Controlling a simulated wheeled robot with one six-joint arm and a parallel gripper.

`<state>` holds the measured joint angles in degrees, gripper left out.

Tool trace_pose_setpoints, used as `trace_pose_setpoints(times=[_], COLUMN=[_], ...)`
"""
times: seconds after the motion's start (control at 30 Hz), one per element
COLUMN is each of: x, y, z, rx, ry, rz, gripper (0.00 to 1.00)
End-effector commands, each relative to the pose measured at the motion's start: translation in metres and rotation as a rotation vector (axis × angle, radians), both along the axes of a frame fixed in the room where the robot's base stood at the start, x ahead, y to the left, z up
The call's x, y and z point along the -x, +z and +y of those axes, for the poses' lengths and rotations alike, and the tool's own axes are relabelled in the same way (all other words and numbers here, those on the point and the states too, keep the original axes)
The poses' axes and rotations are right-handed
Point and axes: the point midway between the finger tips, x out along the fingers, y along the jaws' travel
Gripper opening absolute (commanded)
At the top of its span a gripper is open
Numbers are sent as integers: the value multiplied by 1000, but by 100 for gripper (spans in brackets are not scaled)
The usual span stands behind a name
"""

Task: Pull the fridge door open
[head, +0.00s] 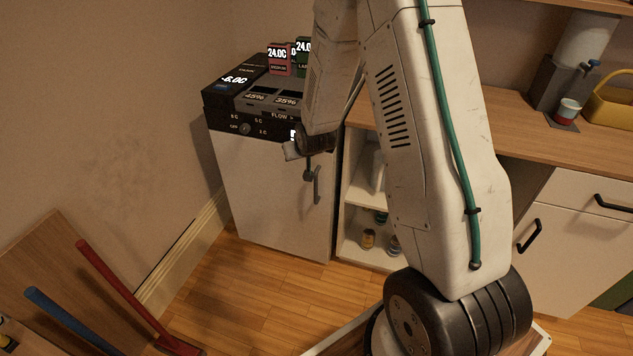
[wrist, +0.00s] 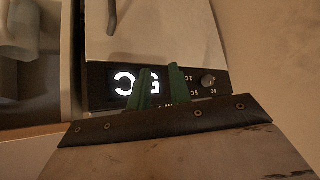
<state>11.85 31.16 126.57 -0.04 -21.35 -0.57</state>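The fridge is the white-fronted unit at the left of the counter in the head view, and its door (head: 265,190) looks shut. The door's dark vertical handle (head: 317,185) is near its upper right edge. In the wrist view the door (wrist: 150,30) fills the top, with the handle (wrist: 112,14) at the upper edge. My gripper (wrist: 160,68) shows two green fingers standing apart with nothing between them, in front of the black control panel. In the head view my arm partly hides the gripper, which is above the handle and apart from it.
The black control panel (head: 245,127) with a knob and lit display runs above the door. Open shelves (head: 362,215) with small jars stand right of the fridge. A red-handled tool (head: 125,290) and a blue-handled one (head: 65,318) are at lower left. The floor before the fridge is clear.

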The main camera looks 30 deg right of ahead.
Motion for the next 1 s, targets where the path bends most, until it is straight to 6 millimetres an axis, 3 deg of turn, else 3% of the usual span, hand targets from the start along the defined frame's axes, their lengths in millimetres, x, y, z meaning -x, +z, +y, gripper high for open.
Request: trace_pose_setpoints(times=[0.03, 0.2, 0.4, 0.5, 0.57, 0.73, 0.87, 1.0], x=[-4, -13, 6, 19, 21, 22, 22, 9], y=[-29, -110, -201, -230, -231, -209, -198, -196], z=[-9, -34, -55, -62, -66, -70, -72, -76], rx=[2, 25, 58, 88, 115, 174, 195, 199], ry=[-11, -46, -86, -103, -109, -112, -113, -113], rz=[-18, -130, -267, -381, -480, -699, -775, -791], gripper=[20, 20, 20, 20, 20, 20, 20, 20])
